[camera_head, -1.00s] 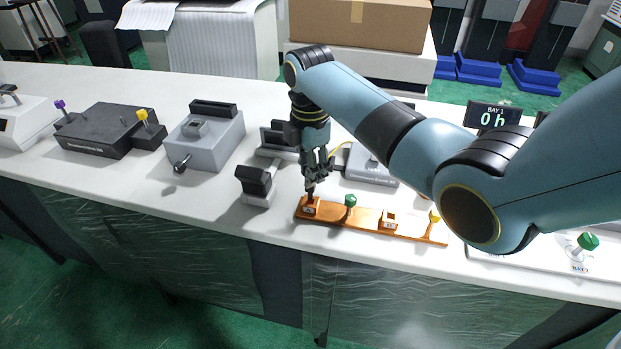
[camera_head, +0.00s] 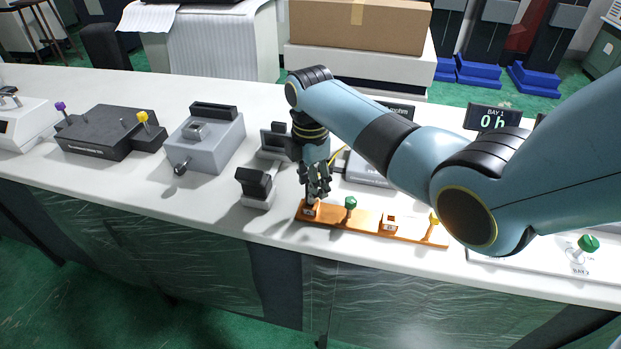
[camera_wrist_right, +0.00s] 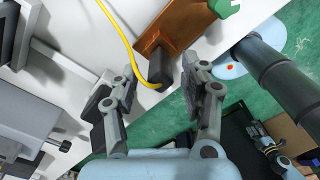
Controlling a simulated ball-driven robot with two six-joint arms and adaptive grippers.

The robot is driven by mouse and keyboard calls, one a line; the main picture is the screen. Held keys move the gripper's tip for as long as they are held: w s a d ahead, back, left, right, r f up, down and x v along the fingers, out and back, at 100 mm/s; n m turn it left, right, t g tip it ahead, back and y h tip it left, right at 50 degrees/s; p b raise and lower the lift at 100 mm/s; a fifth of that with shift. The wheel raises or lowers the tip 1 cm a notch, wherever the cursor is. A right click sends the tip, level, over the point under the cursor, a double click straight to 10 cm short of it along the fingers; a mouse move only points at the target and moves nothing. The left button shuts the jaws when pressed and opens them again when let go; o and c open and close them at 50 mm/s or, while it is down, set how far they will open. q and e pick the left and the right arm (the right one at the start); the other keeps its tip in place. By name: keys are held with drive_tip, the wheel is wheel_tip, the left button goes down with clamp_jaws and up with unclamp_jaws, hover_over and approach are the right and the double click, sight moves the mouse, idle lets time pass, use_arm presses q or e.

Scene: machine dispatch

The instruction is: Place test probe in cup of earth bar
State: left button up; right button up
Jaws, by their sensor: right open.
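The earth bar (camera_head: 367,220) is a copper-orange strip near the front edge of the white bench, with a square cup (camera_head: 311,211) at its left end. The test probe (camera_wrist_right: 158,68), a dark block with a yellow cable, is at that end of the bar in the right wrist view. My right gripper (camera_head: 315,196) is low over the left cup and hides most of the probe in the head view. In the wrist view its fingers (camera_wrist_right: 155,92) are spread on either side of the probe, with gaps visible.
A black-topped stand (camera_head: 256,184) is close on the left. A grey box (camera_head: 205,142) is further left.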

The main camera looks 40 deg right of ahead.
wheel_tip(320, 180, up, 12)
idle(0.5)
drive_tip(key=shift+r, duration=0.1)
